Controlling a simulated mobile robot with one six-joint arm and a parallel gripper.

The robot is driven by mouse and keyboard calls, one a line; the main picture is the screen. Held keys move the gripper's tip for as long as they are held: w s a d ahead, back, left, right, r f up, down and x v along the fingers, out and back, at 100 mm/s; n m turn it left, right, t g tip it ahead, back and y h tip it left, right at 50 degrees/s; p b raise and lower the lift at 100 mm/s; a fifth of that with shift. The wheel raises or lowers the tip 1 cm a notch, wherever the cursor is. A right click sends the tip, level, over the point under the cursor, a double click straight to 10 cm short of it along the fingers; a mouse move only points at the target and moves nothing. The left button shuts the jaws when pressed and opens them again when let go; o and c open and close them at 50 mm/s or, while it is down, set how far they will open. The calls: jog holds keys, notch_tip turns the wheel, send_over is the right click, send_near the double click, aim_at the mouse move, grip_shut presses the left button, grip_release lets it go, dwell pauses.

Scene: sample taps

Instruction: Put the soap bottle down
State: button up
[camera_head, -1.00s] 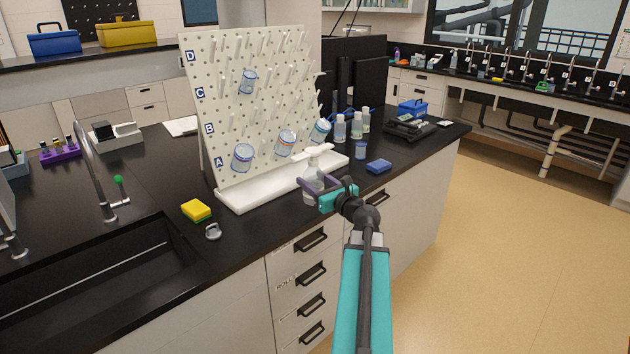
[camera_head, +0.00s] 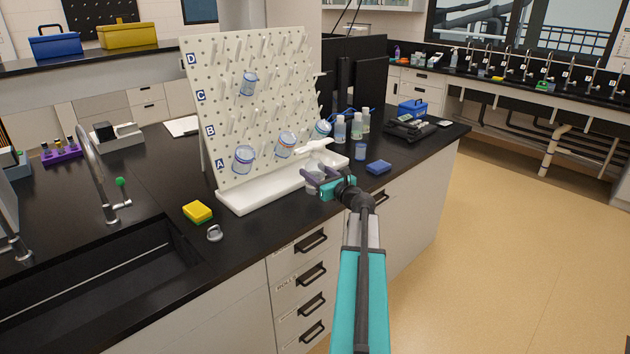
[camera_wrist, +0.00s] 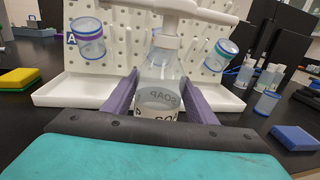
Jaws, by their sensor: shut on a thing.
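The soap bottle is clear with a white pump head and a "SOAP" label. In the wrist view the bottle (camera_wrist: 160,72) stands upright between the two purple fingers of my gripper (camera_wrist: 160,104), which is shut on its body. In the head view the bottle (camera_head: 314,165) and my gripper (camera_head: 318,182) are at the front edge of the white drying-rack tray (camera_head: 255,193), over the black counter (camera_head: 270,225). The bottle's base is mostly hidden by my gripper, so I cannot tell if it touches the counter.
A pegboard rack (camera_head: 250,110) with several beakers stands behind the bottle. A yellow sponge (camera_head: 197,211), grey metal weight-like object (camera_head: 214,233) and sink (camera_head: 90,280) are left. Some counter between is clear.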

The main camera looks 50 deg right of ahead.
jog(key=shift+f, duration=0.1)
dwell(0.3)
jog(key=shift+f+p, duration=0.5)
jog(key=shift+f, duration=1.1)
jog(key=shift+f, duration=0.15)
jog(key=o, duration=1.5)
jog(key=shift+s, duration=0.1)
jog(key=b+v, duration=0.3)
jog(key=v, duration=0.9)
